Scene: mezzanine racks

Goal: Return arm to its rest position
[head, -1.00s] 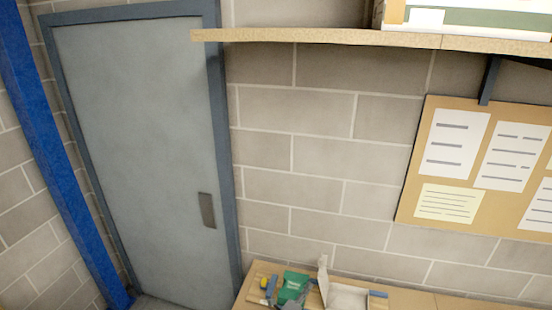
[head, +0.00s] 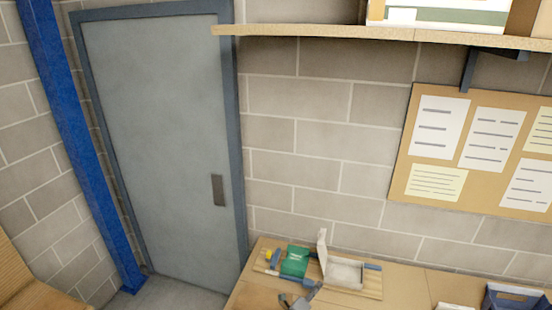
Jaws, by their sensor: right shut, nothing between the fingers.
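My right gripper (head: 299,299) shows small and dark at the bottom edge of the head view, in front of the workbench (head: 405,290). It is shut and holds nothing. It is just nearer to me than a green packet (head: 295,261) on the bench; whether it touches anything is hard to tell. Most of my right arm is out of the picture. My left gripper and arm are not in view.
A wooden board with the packet, a yellow item (head: 270,256) and an open white box (head: 344,272) lies on the bench. A dark bin (head: 514,298) stands at right. A shelf (head: 380,34) juts out above. A grey door (head: 155,150) and blue post (head: 75,140) stand left.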

